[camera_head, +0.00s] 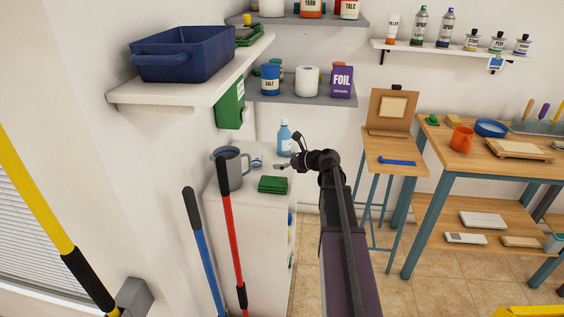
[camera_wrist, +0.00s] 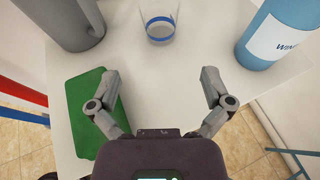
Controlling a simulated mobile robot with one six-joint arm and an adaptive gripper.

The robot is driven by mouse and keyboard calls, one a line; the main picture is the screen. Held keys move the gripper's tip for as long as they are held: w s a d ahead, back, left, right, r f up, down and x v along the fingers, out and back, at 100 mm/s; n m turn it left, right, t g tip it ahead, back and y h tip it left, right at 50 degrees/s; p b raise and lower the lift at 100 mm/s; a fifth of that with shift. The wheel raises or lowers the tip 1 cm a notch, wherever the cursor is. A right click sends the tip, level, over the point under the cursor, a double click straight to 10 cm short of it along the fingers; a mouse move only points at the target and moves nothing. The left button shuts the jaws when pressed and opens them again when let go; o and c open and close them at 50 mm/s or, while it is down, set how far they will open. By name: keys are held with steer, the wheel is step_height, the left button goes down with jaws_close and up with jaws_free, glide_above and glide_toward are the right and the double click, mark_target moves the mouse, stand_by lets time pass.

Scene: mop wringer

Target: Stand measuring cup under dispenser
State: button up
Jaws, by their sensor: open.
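A small clear cup with a blue band (camera_wrist: 160,28), which looks like the measuring cup, stands on the white cabinet top; it also shows in the head view (camera_head: 257,162). A green box (camera_head: 230,105) on the wall under the white shelf looks like the dispenser; its outlet cannot be made out. My gripper (camera_wrist: 161,78) is open and empty, its fingers spread, with the cup beyond the fingertips and roughly centred between them. In the head view my gripper (camera_head: 284,165) is over the cabinet, to the right of the cup.
A grey jug (camera_head: 232,168) stands left of the cup. A blue bottle (camera_head: 285,138) stands behind right. Folded green cloth (camera_head: 272,185) lies in front; in the wrist view it is beside the left finger. Red (camera_head: 231,230) and blue (camera_head: 202,250) poles stand before the cabinet.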

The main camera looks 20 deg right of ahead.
mark_target(256, 161)
steer(key=shift+r, duration=0.15)
steer(key=r+g+h+p, duration=0.1)
steer(key=p, duration=0.3)
steer(key=w+r+g+h+p, duration=0.1)
steer(key=r+p, duration=0.1)
steer(key=p, duration=0.2)
steer(key=a+r+g+p, duration=0.1)
steer(key=r+p, duration=0.1)
steer(key=p, duration=0.2)
steer(key=shift+w+r+g+h, duration=0.2)
steer(key=shift+r+g+h, duration=0.05)
steer(key=shift+g+h, duration=0.15)
steer(key=shift+f, duration=0.15)
steer(key=shift+b+x, duration=2.85)
steer(key=shift+x, duration=1.4)
steer(key=shift+f, duration=0.1)
steer(key=shift+b+x, duration=1.85)
steer(key=shift+x, duration=0.7)
steer(key=shift+s, duration=0.1)
